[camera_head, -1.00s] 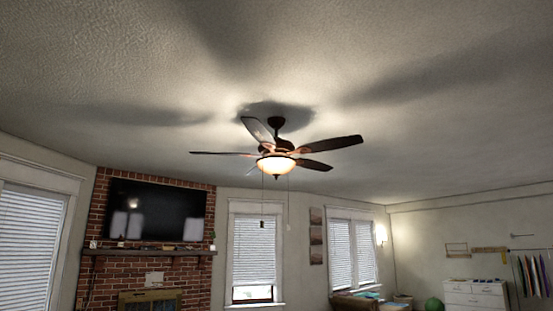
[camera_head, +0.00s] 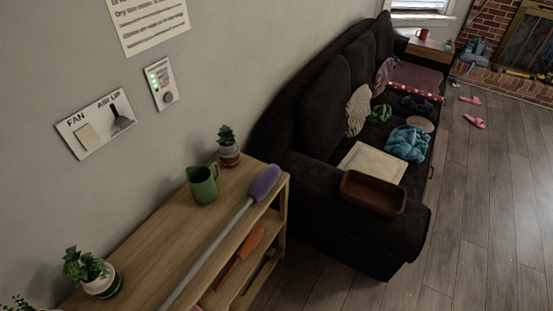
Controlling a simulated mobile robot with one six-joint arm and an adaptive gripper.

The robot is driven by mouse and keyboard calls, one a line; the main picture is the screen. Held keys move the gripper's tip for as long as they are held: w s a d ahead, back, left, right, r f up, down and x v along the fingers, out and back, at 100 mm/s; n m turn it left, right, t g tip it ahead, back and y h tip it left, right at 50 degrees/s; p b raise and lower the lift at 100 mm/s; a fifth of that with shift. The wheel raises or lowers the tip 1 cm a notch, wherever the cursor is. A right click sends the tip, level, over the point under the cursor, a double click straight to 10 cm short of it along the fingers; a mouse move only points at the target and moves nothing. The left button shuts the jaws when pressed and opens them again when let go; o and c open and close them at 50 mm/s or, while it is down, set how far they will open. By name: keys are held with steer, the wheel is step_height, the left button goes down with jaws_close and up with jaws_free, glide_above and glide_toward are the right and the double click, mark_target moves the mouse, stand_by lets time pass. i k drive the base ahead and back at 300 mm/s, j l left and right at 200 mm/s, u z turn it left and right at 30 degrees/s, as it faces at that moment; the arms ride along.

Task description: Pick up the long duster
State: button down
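The long duster (camera_head: 218,240) lies along the front edge of the top of a wooden shelf unit (camera_head: 140,251). It has a long grey handle and a purple head (camera_head: 264,183). The head is at the far right end of the top, and the handle runs toward the lower left of the picture. The handle's near end is close to the bottom edge of the picture. My gripper is not in view.
On the shelf top stand a green pitcher (camera_head: 203,185) and potted plants (camera_head: 229,147) (camera_head: 94,274). An orange-handled item (camera_head: 241,256) lies on a lower shelf. A dark sofa (camera_head: 318,108) holds a brown box (camera_head: 373,193) and cloths. Wood floor (camera_head: 480,200) at right is mostly clear.

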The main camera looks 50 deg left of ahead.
mark_target(262, 185)
steer(key=u, duration=2.7)
steer(key=i+j+z, duration=0.45)
steer(key=z, duration=0.2)
